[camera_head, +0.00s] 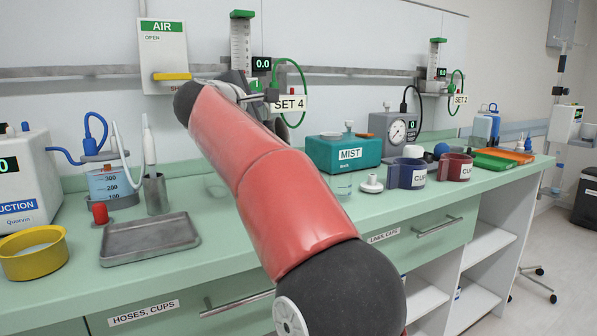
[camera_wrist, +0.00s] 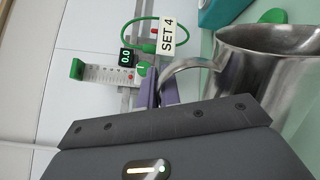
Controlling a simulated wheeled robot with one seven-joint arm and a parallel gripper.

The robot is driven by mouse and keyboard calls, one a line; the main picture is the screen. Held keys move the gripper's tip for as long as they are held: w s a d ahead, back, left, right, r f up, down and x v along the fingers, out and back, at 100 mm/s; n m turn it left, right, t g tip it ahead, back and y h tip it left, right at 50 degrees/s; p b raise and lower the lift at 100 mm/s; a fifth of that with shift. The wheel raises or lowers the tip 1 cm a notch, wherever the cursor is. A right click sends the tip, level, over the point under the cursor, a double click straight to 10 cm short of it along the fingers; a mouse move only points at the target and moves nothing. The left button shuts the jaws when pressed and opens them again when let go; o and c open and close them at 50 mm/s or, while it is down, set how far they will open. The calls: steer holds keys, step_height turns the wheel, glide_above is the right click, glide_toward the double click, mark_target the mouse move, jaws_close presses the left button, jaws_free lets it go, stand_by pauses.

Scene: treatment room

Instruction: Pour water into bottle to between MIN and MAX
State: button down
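A shiny metal jug (camera_wrist: 265,70) fills the right of the wrist view, with its curved handle running to my gripper. The water inside the jug cannot be seen. In the head view my red arm hides the jug and most of the gripper. A small clear vessel (camera_head: 341,186) stands on the counter in front of the MIST box. It may be the bottle; no MIN or MAX marks can be read. A white cap-like piece (camera_head: 371,184) lies beside it.
The teal MIST box (camera_head: 343,154), a gauge box (camera_head: 392,131), and blue (camera_head: 406,173) and dark red (camera_head: 454,167) cups stand on the right. A metal tray (camera_head: 150,240), yellow bowl (camera_head: 33,254) and suction jar (camera_head: 112,184) are left. The SET 4 flowmeter (camera_head: 241,45) hangs on the wall rail.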

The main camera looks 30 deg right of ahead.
steer(key=shift+s+d+r, duration=0.1)
steer(key=shift+s+d, duration=0.05)
steer(key=w+a+f+n, duration=0.1)
steer(key=f+n, duration=0.1)
steer(key=w+a+f+n, duration=0.2)
steer(key=shift+w+a+f, duration=0.15)
steer(key=shift+a+f, duration=0.05)
steer(key=shift+f, duration=0.05)
steer(key=shift+n, duration=0.3)
steer(key=shift+f, duration=0.2)
steer(key=shift+w+a+f+n, duration=0.35)
steer(key=shift+f+n, duration=0.2)
steer(key=shift+n, duration=0.25)
stand_by(0.6)
